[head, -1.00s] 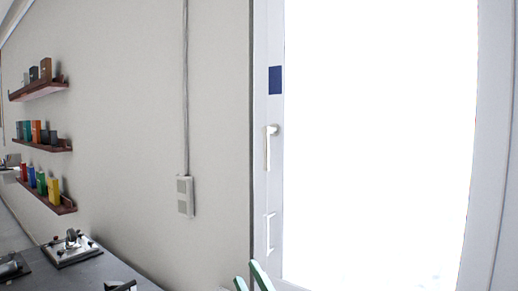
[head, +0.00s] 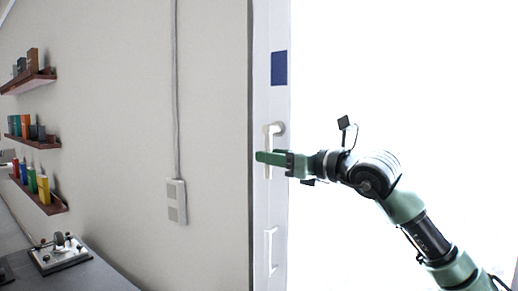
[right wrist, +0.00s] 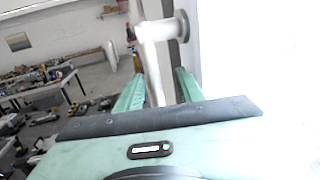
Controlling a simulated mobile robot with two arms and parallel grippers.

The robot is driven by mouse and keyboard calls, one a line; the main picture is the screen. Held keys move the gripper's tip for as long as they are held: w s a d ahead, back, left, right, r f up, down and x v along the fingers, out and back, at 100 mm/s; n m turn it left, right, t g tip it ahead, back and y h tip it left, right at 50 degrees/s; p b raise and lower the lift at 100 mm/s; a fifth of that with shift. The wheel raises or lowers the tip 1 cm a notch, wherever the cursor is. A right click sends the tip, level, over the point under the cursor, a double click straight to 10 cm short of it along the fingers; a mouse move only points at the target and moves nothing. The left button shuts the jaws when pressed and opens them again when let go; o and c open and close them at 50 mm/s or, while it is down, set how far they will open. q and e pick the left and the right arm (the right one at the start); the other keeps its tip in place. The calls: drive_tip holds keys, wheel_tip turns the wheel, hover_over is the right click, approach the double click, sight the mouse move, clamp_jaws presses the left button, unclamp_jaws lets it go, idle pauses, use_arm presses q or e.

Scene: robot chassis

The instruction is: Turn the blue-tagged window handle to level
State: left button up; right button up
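The white window handle (head: 267,140) hangs straight down from its pivot on the window frame, below a blue tag (head: 279,68). My right gripper (head: 268,158) is level across the lower part of the handle and covers some of it. In the right wrist view, the handle (right wrist: 148,52) runs down between the two green fingers of my right gripper (right wrist: 158,90). The fingers are apart, with a gap visible on the right side of the handle. My left gripper is not in view.
A second, bracket-shaped white fitting (head: 271,250) is lower on the window frame (head: 261,215). A wall socket box (head: 176,201) and shelves (head: 38,143) are to the left. A dark worktop (head: 95,277) lies at lower left. The bright pane is on the right.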

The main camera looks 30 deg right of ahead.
sight(270, 151)
drive_tip(key=w+p, duration=0.1)
drive_tip(key=w+a+r, duration=0.1)
drive_tip(key=shift+w+a+p, duration=0.3)
drive_tip(key=shift+w+p, duration=0.05)
drive_tip(key=shift+p, duration=0.05)
drive_tip(key=shift+w+f, duration=0.3)
drive_tip(key=shift+w, duration=0.5)
drive_tip(key=shift+s+r, duration=0.1)
drive_tip(key=shift+s, duration=0.05)
drive_tip(key=c, duration=0.6)
clamp_jaws()
